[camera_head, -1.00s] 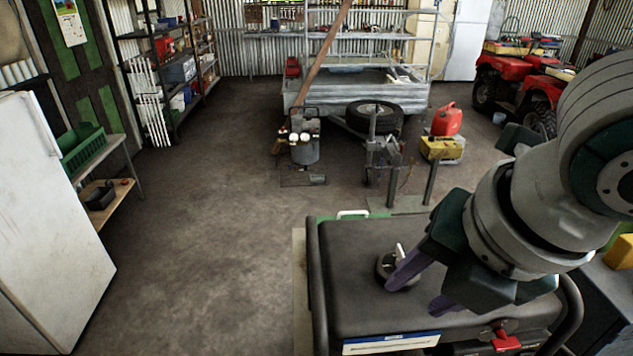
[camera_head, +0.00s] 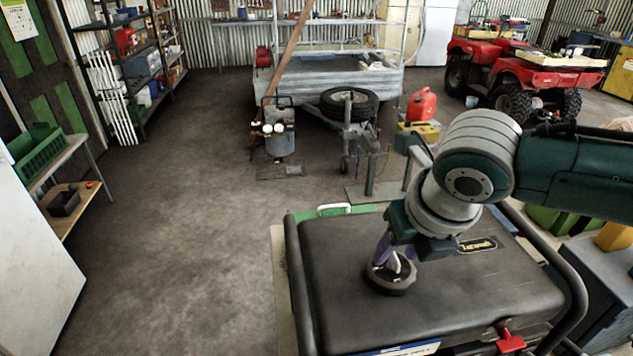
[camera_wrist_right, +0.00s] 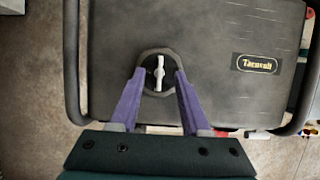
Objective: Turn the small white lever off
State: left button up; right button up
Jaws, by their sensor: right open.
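The small white lever (camera_wrist_right: 159,73) stands on a round black knob base (camera_wrist_right: 148,62) on top of a dark machine with a tubular frame. In the right wrist view the lever points along the fingers' direction. My right gripper (camera_wrist_right: 157,76) is open, its two purple fingers on either side of the knob, with the lever between them and a gap on each side. In the head view the right gripper (camera_head: 390,248) reaches down at the black base, and its fingers partly hide the lever (camera_head: 396,262). I cannot tell whether the fingers touch the base. My left gripper is not in view.
The dark machine cover (camera_head: 340,262) has a Tarnvolt label (camera_wrist_right: 258,64) and a red part (camera_head: 510,340) at its front. Its black frame bars rise around it. A trailer (camera_head: 330,80), red fuel can (camera_head: 421,106) and quad bike (camera_head: 525,78) stand behind. Open floor lies left.

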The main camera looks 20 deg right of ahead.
jog(key=shift+w+f, duration=0.2)
jog(key=shift+f, duration=0.3)
grip_shut()
dwell(0.3)
